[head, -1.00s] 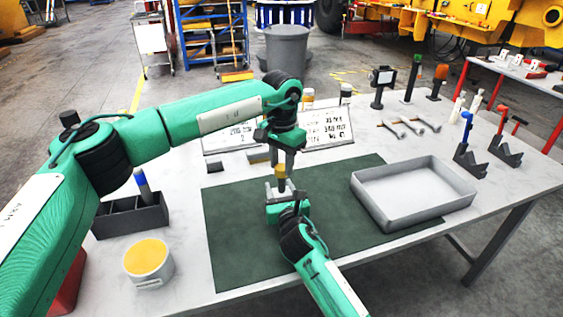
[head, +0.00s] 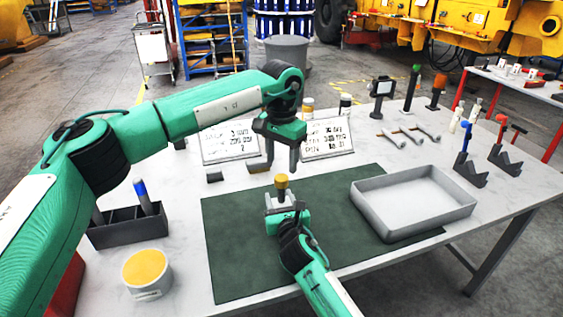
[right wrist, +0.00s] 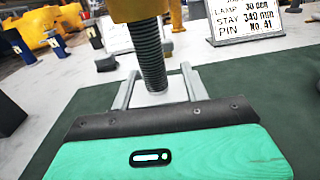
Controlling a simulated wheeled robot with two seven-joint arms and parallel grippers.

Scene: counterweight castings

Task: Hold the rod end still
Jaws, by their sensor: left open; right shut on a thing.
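A rod stands upright over the green mat (head: 240,250). Its yellow top (head: 282,181) shows in the head view, and its dark threaded shaft (right wrist: 150,50) fills the upper middle of the right wrist view. A pale block (right wrist: 160,94) is at the foot of the shaft. My right gripper (head: 282,204) is shut on this rod end, with a finger on each side of the block. My left gripper (head: 278,166) is open and empty, its fingers pointing down just above and behind the yellow top, apart from it.
An empty grey tray (head: 400,222) sits at the right of the mat. A tub with yellow contents (head: 147,270) and a dark divided box (head: 128,228) stand at the left. Two lettered signs (head: 230,142) (head: 327,137) stand behind. Wrenches and V-shaped stands occupy the right side.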

